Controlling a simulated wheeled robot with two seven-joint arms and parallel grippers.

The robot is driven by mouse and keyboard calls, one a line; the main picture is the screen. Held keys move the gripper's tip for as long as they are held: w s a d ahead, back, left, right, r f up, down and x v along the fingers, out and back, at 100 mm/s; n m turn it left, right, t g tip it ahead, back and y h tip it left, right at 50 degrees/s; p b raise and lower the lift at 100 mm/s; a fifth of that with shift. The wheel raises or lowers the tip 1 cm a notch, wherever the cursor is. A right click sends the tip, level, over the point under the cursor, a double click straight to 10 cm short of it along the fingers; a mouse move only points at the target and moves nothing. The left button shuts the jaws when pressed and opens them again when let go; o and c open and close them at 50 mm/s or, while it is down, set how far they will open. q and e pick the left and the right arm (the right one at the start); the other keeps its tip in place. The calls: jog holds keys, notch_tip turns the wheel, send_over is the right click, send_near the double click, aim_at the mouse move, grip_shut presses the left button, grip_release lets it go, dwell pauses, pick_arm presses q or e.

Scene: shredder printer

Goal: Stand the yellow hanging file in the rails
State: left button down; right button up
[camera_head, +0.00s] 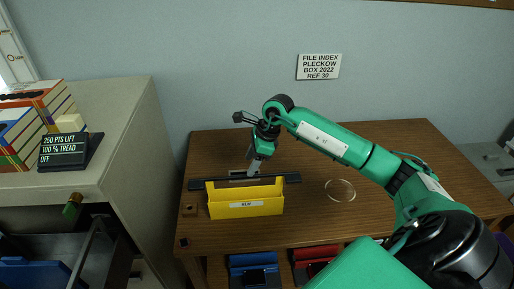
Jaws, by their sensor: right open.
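The yellow hanging file (246,207) stands on the brown wooden desk, with a white label on its front. A dark hanger bar runs along its top and sticks out at both sides. My right gripper (254,168) points down at the file's top, around the middle of the bar. It is open; I cannot tell whether the fingers touch the bar. The rails (88,242) seem to be those of the open drawer at the lower left, partly cut off by the picture edge. My left gripper is not in view.
A grey cabinet (130,130) stands left of the desk (310,220), with books (38,105) and a dark sign (65,150) on top. A blue file (35,272) sits in the drawer. A clear ring (340,190) lies on the desk. Blue (253,268) and red (313,262) items are at the desk's front.

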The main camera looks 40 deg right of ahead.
aim_at(242, 180)
jog(key=p+x, duration=0.1)
jog(key=x, duration=0.6)
jog(key=shift+r, duration=0.1)
jog(key=shift+w+a+f, duration=0.15)
jog(key=shift+f, duration=0.35)
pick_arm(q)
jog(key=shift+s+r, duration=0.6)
pick_arm(e)
jog(key=c, duration=1.1)
jog(key=shift+o, duration=0.2)
jog(key=shift+r, duration=0.15)
